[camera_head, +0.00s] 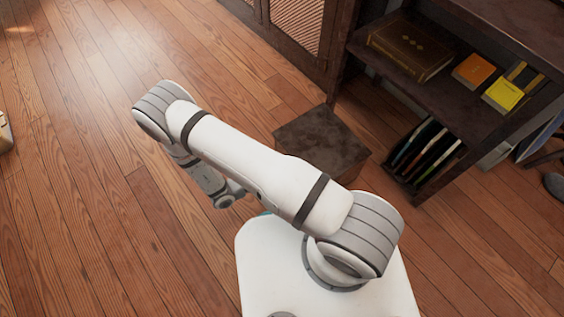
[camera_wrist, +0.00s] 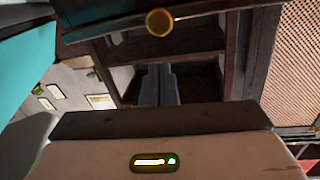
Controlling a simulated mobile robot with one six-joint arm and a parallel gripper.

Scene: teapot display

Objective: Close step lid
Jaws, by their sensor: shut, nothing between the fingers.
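The step is a dark brown wooden box on the floor in the head view, with a flat square top (camera_head: 325,138). My arm covers its near side, so I cannot tell there whether its lid is open. In the wrist view a dark panel with a round brass knob (camera_wrist: 159,22) crosses the top; I cannot tell for sure whether it is the step's lid. My gripper's grey fingers (camera_wrist: 158,86) are together and empty, below the knob in the picture and apart from it. The head view hides the fingertips behind my arm.
A dark shelf unit with a thick book (camera_head: 410,50), yellow and orange books (camera_head: 503,94) and upright thin volumes (camera_head: 428,150) stands right of the step. A lattice-panelled cabinet (camera_head: 297,24) stands behind. The wooden floor (camera_head: 75,200) at left is mostly clear.

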